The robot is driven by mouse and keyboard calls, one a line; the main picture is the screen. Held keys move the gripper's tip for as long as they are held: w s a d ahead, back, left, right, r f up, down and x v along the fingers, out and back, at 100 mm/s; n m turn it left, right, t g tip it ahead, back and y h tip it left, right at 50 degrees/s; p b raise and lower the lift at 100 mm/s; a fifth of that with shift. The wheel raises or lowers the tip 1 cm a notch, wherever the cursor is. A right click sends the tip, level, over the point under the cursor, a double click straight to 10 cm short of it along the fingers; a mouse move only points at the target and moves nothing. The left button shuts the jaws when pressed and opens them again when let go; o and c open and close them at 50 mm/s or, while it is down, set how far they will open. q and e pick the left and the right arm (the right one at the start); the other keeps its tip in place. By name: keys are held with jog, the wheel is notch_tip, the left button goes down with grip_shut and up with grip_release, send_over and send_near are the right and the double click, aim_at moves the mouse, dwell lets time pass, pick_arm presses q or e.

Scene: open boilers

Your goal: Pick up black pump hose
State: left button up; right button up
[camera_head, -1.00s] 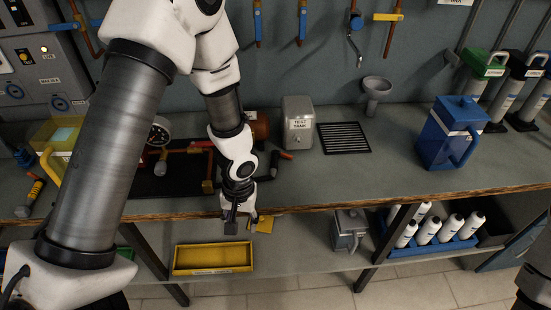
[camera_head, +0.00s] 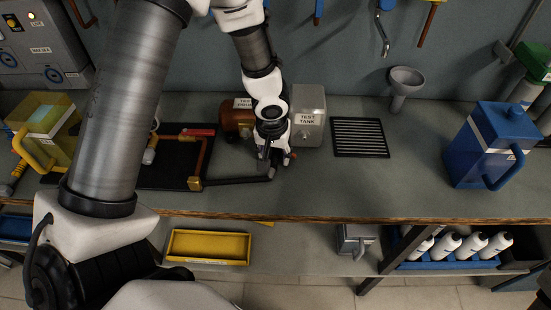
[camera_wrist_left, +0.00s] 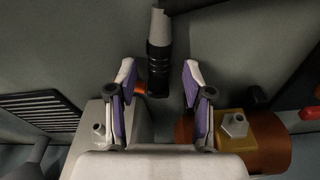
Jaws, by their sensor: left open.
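The black pump hose (camera_head: 238,181) lies on the bench, running right from a brass fitting and bending up under my left gripper. My left gripper (camera_head: 268,164) points down over this bent end, in front of the test tank. In the left wrist view, a ribbed black hose end (camera_wrist_left: 158,62) shows between the two open fingers (camera_wrist_left: 158,82), with gaps on both sides. An orange tip (camera_wrist_left: 140,88) shows beside it. I cannot tell how far the fingertips are above it. The head view hides the hose end behind the gripper. My right gripper is not in view.
The metal test tank (camera_head: 309,128) and copper test pump (camera_head: 240,121) stand close behind the gripper. A black drain grate (camera_head: 359,138), grey funnel (camera_head: 405,82) and blue jug (camera_head: 488,145) are to the right. The front middle bench is clear. A yellow tray (camera_head: 208,247) sits below.

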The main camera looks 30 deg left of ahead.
pick_arm(q)
jog(key=shift+w+f, duration=0.4)
jog(key=shift+w, duration=0.05)
jog(key=shift+r, duration=0.1)
jog(key=shift+s+r, duration=0.15)
jog(key=shift+s, duration=0.15)
jog(key=shift+c, duration=1)
jog(key=shift+s+r, duration=0.1)
jog(key=shift+s, duration=0.1)
jog(key=c, duration=0.5)
grip_shut()
jog(key=shift+w, duration=0.1)
jog(key=shift+r, duration=0.1)
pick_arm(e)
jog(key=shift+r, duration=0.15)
